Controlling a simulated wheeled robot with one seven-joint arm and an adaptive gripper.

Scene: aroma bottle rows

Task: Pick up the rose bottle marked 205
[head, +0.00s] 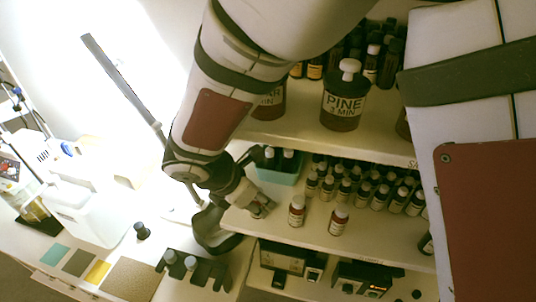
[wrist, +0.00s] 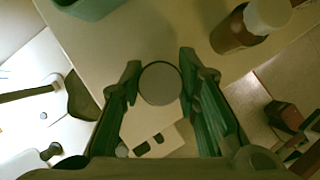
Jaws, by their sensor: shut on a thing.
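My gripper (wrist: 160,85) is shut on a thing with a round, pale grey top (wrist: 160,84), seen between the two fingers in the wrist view. In the head view my gripper (head: 261,207) is at the left end of the middle shelf, and I cannot make out the held thing there. No label on it shows, so I cannot tell whether it is the rose bottle marked 205. Two brown bottles with white caps stand to the right of my gripper, a nearer one (head: 297,211) and another (head: 338,220). Their labels are too small to read.
Several small bottles (head: 363,190) fill the back of the middle shelf (head: 380,235). A large PINE jar (head: 345,108) stands on the upper shelf. A dark rack (head: 192,271) is on the counter below.

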